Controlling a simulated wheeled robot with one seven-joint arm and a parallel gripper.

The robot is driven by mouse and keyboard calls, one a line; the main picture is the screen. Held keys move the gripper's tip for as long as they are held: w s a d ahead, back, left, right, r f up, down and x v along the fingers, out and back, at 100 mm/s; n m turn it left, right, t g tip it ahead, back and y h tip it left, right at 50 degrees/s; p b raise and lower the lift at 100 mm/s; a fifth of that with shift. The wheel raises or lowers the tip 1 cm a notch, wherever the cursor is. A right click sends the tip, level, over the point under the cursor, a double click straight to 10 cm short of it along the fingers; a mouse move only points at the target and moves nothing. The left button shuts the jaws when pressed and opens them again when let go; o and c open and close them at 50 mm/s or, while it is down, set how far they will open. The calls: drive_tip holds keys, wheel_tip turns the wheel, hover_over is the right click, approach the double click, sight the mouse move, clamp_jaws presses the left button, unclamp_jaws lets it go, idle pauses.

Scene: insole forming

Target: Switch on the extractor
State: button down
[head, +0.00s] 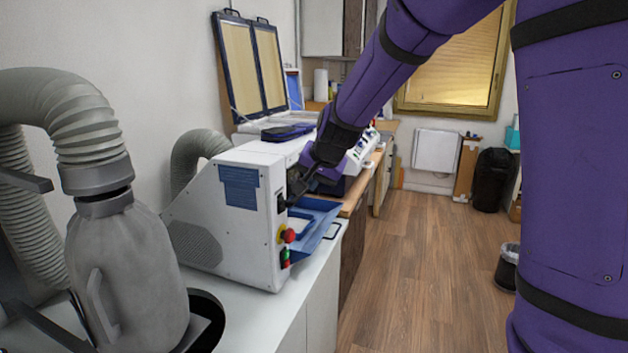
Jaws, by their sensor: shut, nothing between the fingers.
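A white box-shaped machine (225,215) stands on the bench, with a grey hose (195,148) behind it. Its narrow front edge carries a black switch (281,202), a red mushroom button on a yellow base (288,236), and red and green buttons (285,257) below. No label names it as the extractor. My gripper (291,197) is shut and empty, its tips close to the black switch. I cannot tell whether they touch it, nor the switch's position. A grey bag-like unit (125,265) with a thick ribbed hose (85,125) stands at the near left.
A blue tray (315,225) juts from the machine's front, just below my gripper. An open-lidded frame (252,65) stands on the bench behind. The wooden floor (420,270) to the right is clear, with black bins (493,180) farther off.

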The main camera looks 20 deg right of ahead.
sight(283, 206)
drive_tip(key=shift+s+r, duration=0.2)
drive_tip(key=shift+r, duration=0.1)
drive_tip(key=shift+s+d+f, duration=0.15)
drive_tip(key=shift+d+f, duration=0.15)
drive_tip(key=shift+f, duration=0.5)
idle(0.4)
drive_tip(key=shift+a, duration=0.15)
idle(0.4)
drive_tip(key=shift+w+a+f, duration=0.65)
drive_tip(key=shift+w+f, duration=0.7)
drive_tip(key=shift+f, duration=0.1)
drive_tip(key=shift+w+a+f, duration=0.65)
drive_tip(key=shift+w+f, duration=0.75)
drive_tip(key=shift+w+a+f, duration=0.65)
drive_tip(key=shift+w+f, duration=0.7)
drive_tip(key=shift+f, duration=0.1)
